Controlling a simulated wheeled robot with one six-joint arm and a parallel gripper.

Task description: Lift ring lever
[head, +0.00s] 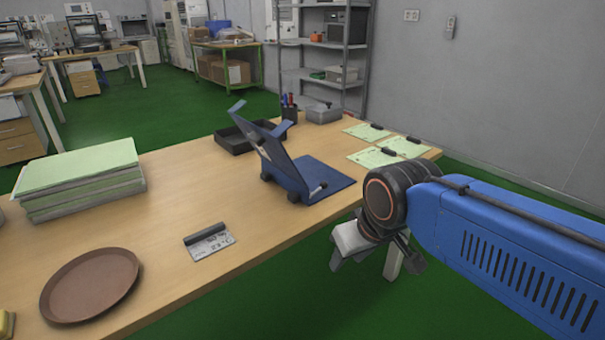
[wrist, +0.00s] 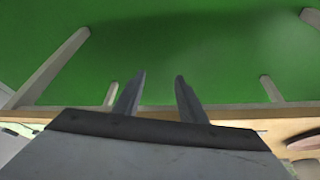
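A blue binder-like object (head: 290,170) stands on the wooden table in the head view, with one panel tilted up and a flat blue part lying to its right. A small metal rod with a dark knob (head: 318,189) shows at its lower front; I cannot tell for sure whether this is the ring lever. My gripper (head: 345,262) hangs off the table's front edge, right of and nearer than the blue object, apart from it. In the wrist view its two fingers (wrist: 160,80) are spread with nothing between them. The blue object is not seen there.
The table (head: 185,155) also holds a brown round tray (head: 90,285), a stack of green-topped papers (head: 80,180), a small grey-black item (head: 209,241), a black tray (head: 240,140), a pen holder (head: 289,110) and green sheets (head: 375,157). The wood before the blue object is clear.

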